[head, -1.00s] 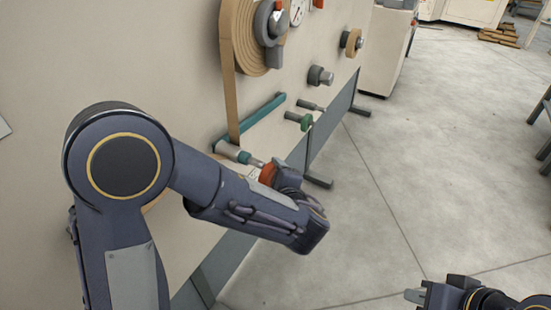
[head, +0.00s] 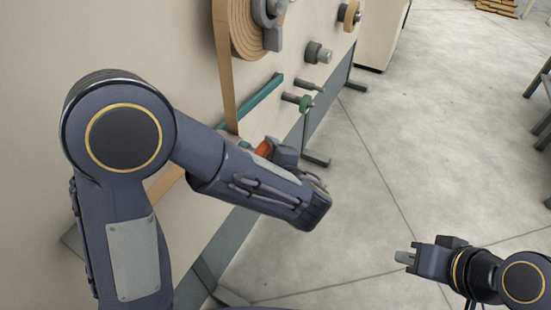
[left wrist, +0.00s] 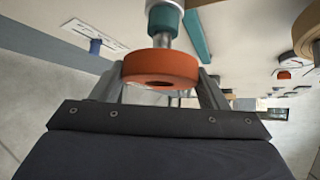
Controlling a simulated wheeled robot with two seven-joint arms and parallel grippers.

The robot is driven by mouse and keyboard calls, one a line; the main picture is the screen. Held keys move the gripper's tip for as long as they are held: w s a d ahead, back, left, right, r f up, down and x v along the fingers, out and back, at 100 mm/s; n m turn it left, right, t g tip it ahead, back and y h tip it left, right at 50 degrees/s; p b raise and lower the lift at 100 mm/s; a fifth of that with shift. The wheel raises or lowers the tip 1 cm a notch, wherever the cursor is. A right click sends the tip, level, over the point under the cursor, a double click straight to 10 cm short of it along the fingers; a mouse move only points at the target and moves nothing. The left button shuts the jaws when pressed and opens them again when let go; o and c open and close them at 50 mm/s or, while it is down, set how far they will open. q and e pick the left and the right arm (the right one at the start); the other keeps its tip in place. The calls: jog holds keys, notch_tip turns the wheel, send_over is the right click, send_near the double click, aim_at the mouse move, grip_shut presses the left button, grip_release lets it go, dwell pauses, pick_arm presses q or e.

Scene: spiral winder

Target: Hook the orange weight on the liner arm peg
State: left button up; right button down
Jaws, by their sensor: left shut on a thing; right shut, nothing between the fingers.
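The orange weight (head: 264,149) is a thick ring with a dark central hole. In the left wrist view the weight (left wrist: 160,66) sits between the two fingers of my left gripper (left wrist: 165,82), which is shut on it. The teal liner arm (head: 262,100) runs down along the machine face; its lower end is mostly behind my left arm. In the left wrist view the grey peg (left wrist: 167,42) comes out of a pale and teal collar (left wrist: 165,17) and ends at the weight's far side. I cannot tell whether it enters the hole. My right gripper (head: 404,257) is shut and empty, away from the machine.
A tan roll (head: 247,28) with a hanging strip (head: 224,90) is above the liner arm. A green-collared spindle (head: 304,102) and a grey knob (head: 317,53) stick out from the panel to the right.

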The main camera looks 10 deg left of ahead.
pick_arm(q)
jog(key=shift+w+a+r+p, duration=0.1)
jog(key=shift+w+a+p, duration=0.15)
jog(key=shift+a, duration=0.4)
jog(key=shift+w+a+p, duration=0.25)
jog(key=shift+a, duration=0.35)
jog(key=shift+a+f, duration=0.15)
jog(key=shift+f, duration=0.05)
jog(key=shift+w+a+f+b, duration=0.1)
jog(key=shift+b, duration=0.5)
notch_tip(320, 180, down, 7)
jog(key=b, duration=0.8)
jog(key=o, duration=1.8)
jog(key=shift+f, duration=0.1)
